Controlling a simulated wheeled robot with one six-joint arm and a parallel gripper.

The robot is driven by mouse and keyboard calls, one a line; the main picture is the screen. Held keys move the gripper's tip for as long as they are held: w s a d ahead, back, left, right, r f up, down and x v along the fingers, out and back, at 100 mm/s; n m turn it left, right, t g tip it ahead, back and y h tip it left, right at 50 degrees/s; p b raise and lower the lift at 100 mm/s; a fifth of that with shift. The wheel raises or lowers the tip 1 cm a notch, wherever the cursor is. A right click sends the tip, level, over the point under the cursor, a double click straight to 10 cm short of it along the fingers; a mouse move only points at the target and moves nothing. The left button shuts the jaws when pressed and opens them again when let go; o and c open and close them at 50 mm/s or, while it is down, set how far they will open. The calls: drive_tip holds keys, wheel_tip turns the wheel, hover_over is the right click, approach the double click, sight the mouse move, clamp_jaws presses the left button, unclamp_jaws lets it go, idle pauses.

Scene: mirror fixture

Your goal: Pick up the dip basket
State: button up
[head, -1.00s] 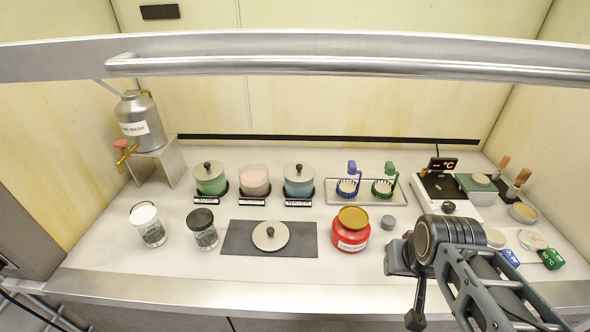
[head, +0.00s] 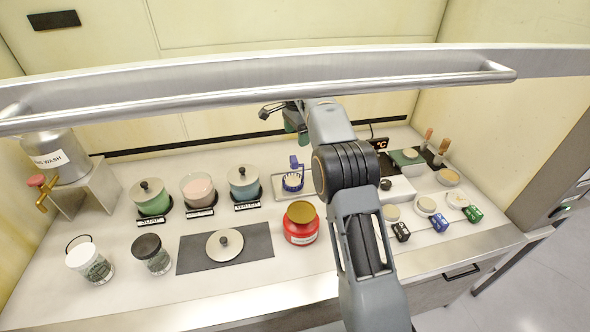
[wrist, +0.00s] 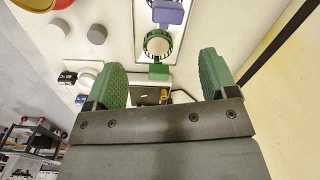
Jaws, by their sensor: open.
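There are two dip baskets on a shallow tray (head: 281,173). The blue dip basket (head: 293,181) shows left of my arm in the head view; its blue handle (wrist: 167,15) is at the top of the wrist view. The green dip basket (wrist: 159,72) is hidden behind my arm in the head view. In the wrist view its round basket and green handle show between my fingers, apart from both. My gripper (wrist: 163,68) is open and empty. In the head view my gripper (head: 296,118) is partly hidden, high near the back wall.
A red jar (head: 301,228) stands in front of the tray. Lidded green (head: 151,201), pink (head: 198,190) and blue (head: 243,186) pots stand left. A hotplate with display (head: 380,144) is right. A metal bar (head: 260,92) crosses the head view. The back wall is close to my gripper.

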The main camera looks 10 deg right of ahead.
sight(296, 166)
drive_tip(key=f+m, duration=0.1)
drive_tip(key=f, duration=0.2)
drive_tip(key=w+f+m+b, duration=0.1)
drive_tip(key=f, duration=0.2)
drive_tip(key=w+f+m, duration=0.1)
drive_tip(key=f, duration=0.2)
drive_tip(key=shift+d+f+b, duration=0.1)
drive_tip(key=shift+f+b, duration=0.05)
drive_tip(key=shift+b, duration=0.2)
drive_tip(key=shift+s+f+p, duration=0.15)
drive_tip(key=shift+f+p, duration=0.1)
drive_tip(key=shift+f, duration=1.1)
drive_tip(key=shift+s+f+p, duration=0.1)
drive_tip(key=shift+f+p, duration=0.1)
drive_tip(key=shift+f, duration=1.15)
drive_tip(key=shift+c, duration=0.2)
drive_tip(key=c, duration=1)
drive_tip(key=shift+o, duration=0.2)
drive_tip(key=shift+r, duration=0.15)
